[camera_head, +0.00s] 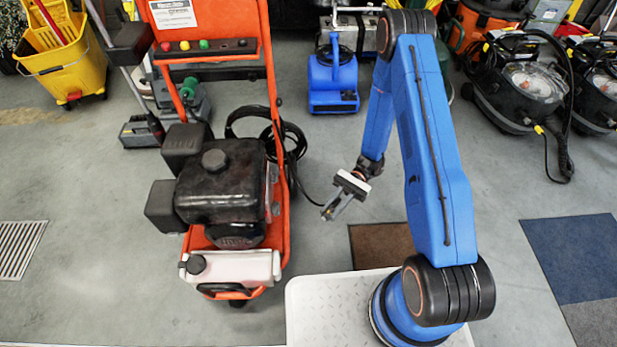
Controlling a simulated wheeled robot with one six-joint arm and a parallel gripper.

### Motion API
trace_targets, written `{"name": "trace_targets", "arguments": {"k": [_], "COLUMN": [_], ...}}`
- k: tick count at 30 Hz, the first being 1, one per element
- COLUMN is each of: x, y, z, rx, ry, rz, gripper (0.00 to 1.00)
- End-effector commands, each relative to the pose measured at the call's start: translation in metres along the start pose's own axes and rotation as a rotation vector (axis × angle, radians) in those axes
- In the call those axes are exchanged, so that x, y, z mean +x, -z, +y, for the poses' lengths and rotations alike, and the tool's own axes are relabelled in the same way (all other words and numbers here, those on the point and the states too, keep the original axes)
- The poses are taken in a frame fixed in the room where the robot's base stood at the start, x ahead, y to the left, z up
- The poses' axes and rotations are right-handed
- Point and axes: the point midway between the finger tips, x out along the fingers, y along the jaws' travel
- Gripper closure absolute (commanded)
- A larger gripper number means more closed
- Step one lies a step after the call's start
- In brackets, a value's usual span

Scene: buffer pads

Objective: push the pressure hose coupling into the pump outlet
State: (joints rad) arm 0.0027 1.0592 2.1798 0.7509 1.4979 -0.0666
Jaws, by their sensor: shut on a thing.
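My gripper (331,211), at the end of my blue arm, is shut on the pressure hose coupling (326,214), which is small and mostly covered by the fingers. The black pressure hose (303,193) runs from the coupling left to loose coils beside the orange pressure washer (284,220). The gripper is to the right of the washer, apart from its frame, and points down and left. The washer carries a black engine (222,180) and a white tank (232,268). I cannot make out the pump outlet in this view.
A blue blower (333,80) stands behind the gripper. Black vacuum cleaners (520,90) are at the right, and a yellow mop bucket (62,60) is at the far left. A brown mat (378,245) lies near the gripper. Grey floor between washer and gripper is mostly clear.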

Motion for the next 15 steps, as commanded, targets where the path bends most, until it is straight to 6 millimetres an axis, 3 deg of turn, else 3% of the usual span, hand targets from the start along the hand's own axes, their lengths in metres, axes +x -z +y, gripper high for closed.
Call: {"name": "trace_targets", "arguments": {"k": [5, 9, 15], "x": [-0.012, -0.033, -0.07], "y": [0.019, 0.035, 0.056], "z": [-0.062, -0.107, -0.152], "rx": [0.002, 0.003, 0.003], "ry": [0.274, 0.485, 0.727], "rz": [-0.001, -0.002, -0.002], "gripper": [1.0, 1.0, 1.0]}}
